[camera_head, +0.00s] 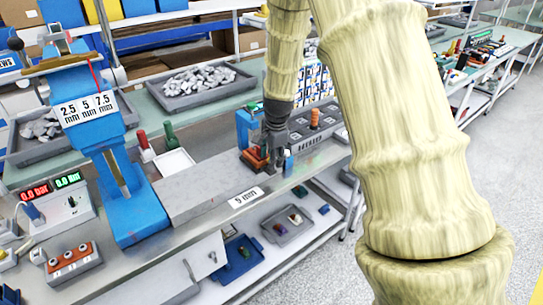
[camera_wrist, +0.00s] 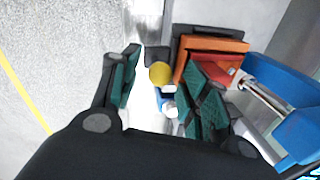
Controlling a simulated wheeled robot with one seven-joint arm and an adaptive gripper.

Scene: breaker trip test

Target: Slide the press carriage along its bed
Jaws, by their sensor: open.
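The blue press (camera_head: 122,190) stands at left, with a label reading 2.5, 5 and 7.5 mm. A long grey bed (camera_head: 205,190) runs right from its foot, bearing a mm label. At its right part sits an orange and black block (camera_head: 255,158), seemingly the carriage, with blue parts beside it. My gripper (camera_head: 278,150) is pointed down at this block. In the wrist view, my gripper (camera_wrist: 163,88) is open, with a small yellow knob (camera_wrist: 160,74) and blue-white piece between its green-padded fingers. The orange block (camera_wrist: 212,58) lies beside the right finger. Contact cannot be told.
A pressure readout box (camera_head: 62,205) and a button box (camera_head: 74,262) stand at left. A black rack (camera_head: 312,128) with an orange peg lies behind the gripper. A grey tray of pale pieces (camera_head: 200,85) is further back. Clear floor (camera_head: 475,175) lies at right.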

